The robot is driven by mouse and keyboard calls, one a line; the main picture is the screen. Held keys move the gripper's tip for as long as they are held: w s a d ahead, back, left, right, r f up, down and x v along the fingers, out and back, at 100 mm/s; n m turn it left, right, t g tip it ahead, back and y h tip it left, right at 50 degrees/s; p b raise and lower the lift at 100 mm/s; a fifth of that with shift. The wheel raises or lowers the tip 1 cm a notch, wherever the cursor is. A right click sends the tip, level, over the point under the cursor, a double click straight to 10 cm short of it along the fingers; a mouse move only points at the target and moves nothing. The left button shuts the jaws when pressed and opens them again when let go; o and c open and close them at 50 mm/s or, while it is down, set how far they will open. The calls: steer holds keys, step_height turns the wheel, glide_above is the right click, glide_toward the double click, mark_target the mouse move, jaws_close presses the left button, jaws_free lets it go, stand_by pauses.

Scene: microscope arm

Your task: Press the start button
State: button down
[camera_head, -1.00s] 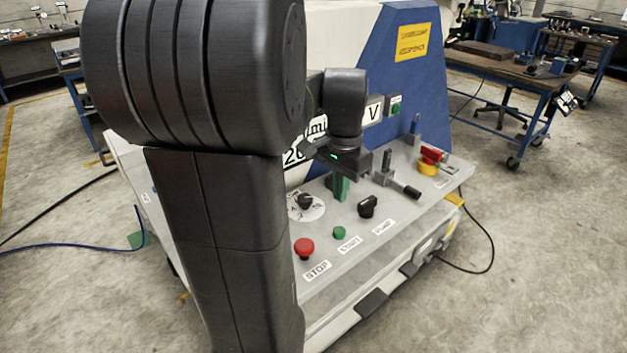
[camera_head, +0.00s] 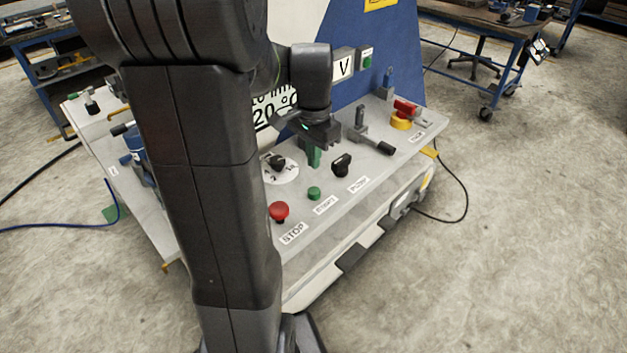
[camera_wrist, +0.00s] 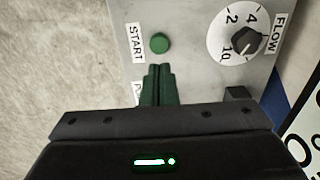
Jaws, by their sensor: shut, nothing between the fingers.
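The start button (camera_head: 314,193) is a small green round button on the grey sloped panel, beside a START label (camera_head: 325,205). In the wrist view the start button (camera_wrist: 159,43) is just beyond the tips of my gripper (camera_wrist: 158,70), with a START label on its left. My gripper (camera_head: 314,160) has green fingers, shut and empty, over the panel behind the button in the head view. The fingertips look apart from the button; their height above the panel is hard to tell.
A red STOP button (camera_head: 279,211) is left of the start button. A black FLOW dial (camera_head: 277,162), a black knob (camera_head: 342,165), a lever (camera_head: 372,138) and a red-yellow switch (camera_head: 403,114) are also on the panel. A white label V (camera_head: 343,67) is behind.

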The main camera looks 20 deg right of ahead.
mark_target(313, 192)
step_height(313, 192, down, 8)
steer(key=shift+r, duration=0.2)
steer(key=shift+f, duration=0.1)
steer(key=shift+f+b, duration=0.55)
steer(key=shift+f, duration=0.25)
steer(key=shift+s+a+f, duration=0.15)
steer(key=shift+s+f, duration=0.05)
steer(key=shift+f, duration=0.15)
steer(key=shift+r+p, duration=0.45)
steer(key=shift+r, duration=0.15)
step_height(313, 192, up, 14)
steer(key=p, duration=0.2)
steer(key=shift+w+f, duration=0.15)
steer(key=shift+w, duration=0.05)
